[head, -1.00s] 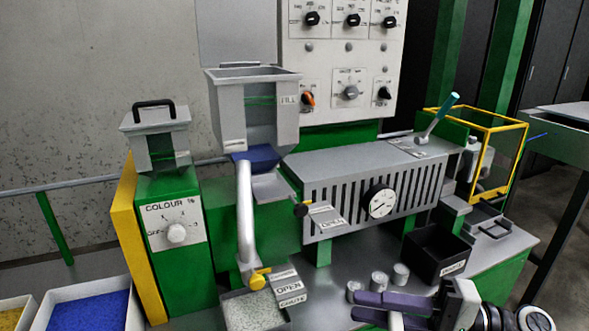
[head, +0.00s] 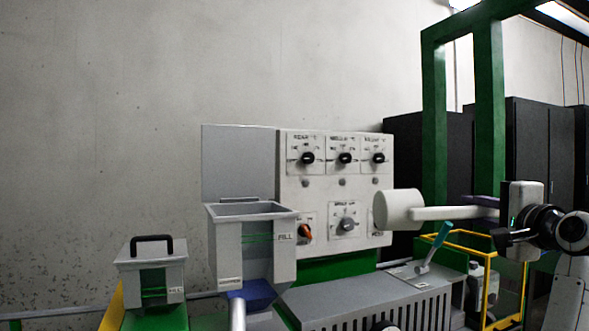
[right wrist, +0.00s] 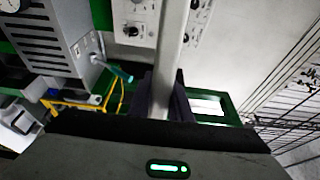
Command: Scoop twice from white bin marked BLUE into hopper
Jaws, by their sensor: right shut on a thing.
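My right gripper (head: 482,208) is shut on the handle of a white scoop (head: 398,210), raised at the right. The scoop's round cup points left, in front of the control panel; its inside is hidden. In the right wrist view the pale handle (right wrist: 168,55) runs up from between the dark fingers (right wrist: 165,98). A large grey open-topped hopper (head: 225,240) marked FILL stands left of the scoop, well apart from it. A smaller hopper (head: 130,272) with a black-handled lid stands further left. The white bin marked BLUE and my left gripper are out of view.
The control panel (head: 335,185) with knobs stands behind the large hopper. A teal-tipped lever (head: 440,235) and a yellow frame (head: 487,238) are below the scoop and gripper. Green posts (head: 488,120) rise behind my right arm. Space above the hoppers is clear.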

